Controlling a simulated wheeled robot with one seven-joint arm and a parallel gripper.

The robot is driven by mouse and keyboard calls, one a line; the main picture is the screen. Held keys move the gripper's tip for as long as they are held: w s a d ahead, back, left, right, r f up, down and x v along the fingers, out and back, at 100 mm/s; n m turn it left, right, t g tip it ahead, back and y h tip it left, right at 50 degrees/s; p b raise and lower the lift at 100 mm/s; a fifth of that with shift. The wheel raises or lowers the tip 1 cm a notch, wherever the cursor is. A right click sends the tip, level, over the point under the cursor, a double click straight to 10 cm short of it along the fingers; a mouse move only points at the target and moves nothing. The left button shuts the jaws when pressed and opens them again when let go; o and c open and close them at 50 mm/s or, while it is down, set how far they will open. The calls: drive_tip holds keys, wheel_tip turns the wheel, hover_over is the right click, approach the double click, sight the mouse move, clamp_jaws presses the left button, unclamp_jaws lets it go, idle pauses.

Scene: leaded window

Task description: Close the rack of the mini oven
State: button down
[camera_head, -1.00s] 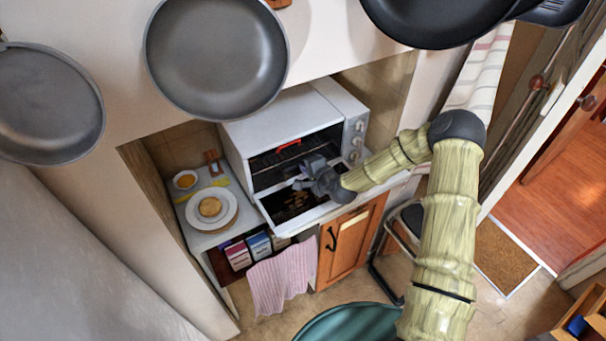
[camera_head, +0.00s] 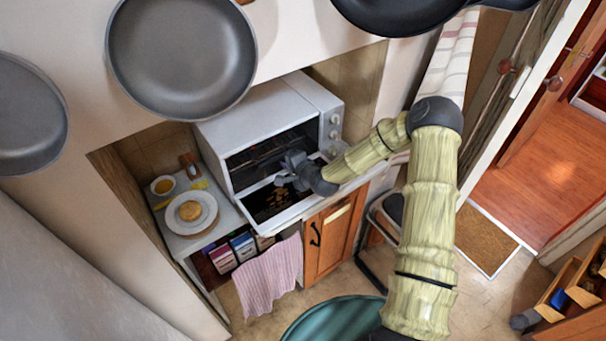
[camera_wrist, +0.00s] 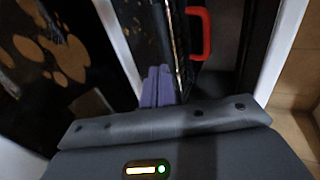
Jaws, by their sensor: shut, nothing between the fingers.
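The mini oven (camera_head: 245,107) is a white box on the counter, with its front door (camera_head: 285,217) swung down open. The wire rack (camera_head: 262,155) lies inside the dark cavity. In the wrist view, a red handle (camera_wrist: 205,32) shows to the right of my fingers. It does not show in the head view. My gripper (camera_head: 284,177) is shut and empty, at the oven opening above the lowered door. In the wrist view its closed fingers (camera_wrist: 157,84) appear apart from the red handle. How far the rack is pushed in is hard to tell.
A plate with a round bun (camera_head: 190,211) and a small bowl (camera_head: 163,186) stand left of the oven. Below are boxes (camera_head: 243,246), a pink cloth (camera_head: 268,277) and a wooden cabinet door (camera_head: 327,241). Pans (camera_head: 181,57) hang in front of the wall above.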

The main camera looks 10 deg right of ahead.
drive_tip(key=b+v, duration=0.1)
drive_tip(key=v, duration=0.4)
drive_tip(key=b+v, duration=0.2)
drive_tip(key=v, duration=0.4)
drive_tip(key=shift+s+a+f, duration=0.15)
drive_tip(key=shift+s+f, duration=0.05)
drive_tip(key=shift+f, duration=0.05)
drive_tip(key=shift+s+d+r, duration=0.25)
drive_tip(key=shift+s+r, duration=0.05)
drive_tip(key=shift+s, duration=0.05)
drive_tip(key=shift+s+a+f+n+g, duration=0.1)
drive_tip(key=shift+s+f+n+g, duration=0.25)
drive_tip(key=shift+n, duration=0.15)
drive_tip(key=s+d+r+n+g+h, duration=0.2)
drive_tip(key=s+d+n, duration=0.1)
drive_tip(key=s, duration=0.3)
drive_tip(key=s+d+r+n+g+h, duration=0.2)
drive_tip(key=s+r+n+g, duration=0.1)
drive_tip(key=s, duration=0.4)
drive_tip(key=s+d+r+n+g+h, duration=0.2)
drive_tip(key=s+d+r+n, duration=0.1)
drive_tip(key=s+n, duration=0.2)
drive_tip(key=shift+s+d+r, duration=0.2)
drive_tip(key=shift+s+d, duration=0.15)
drive_tip(key=shift+s, duration=0.9)
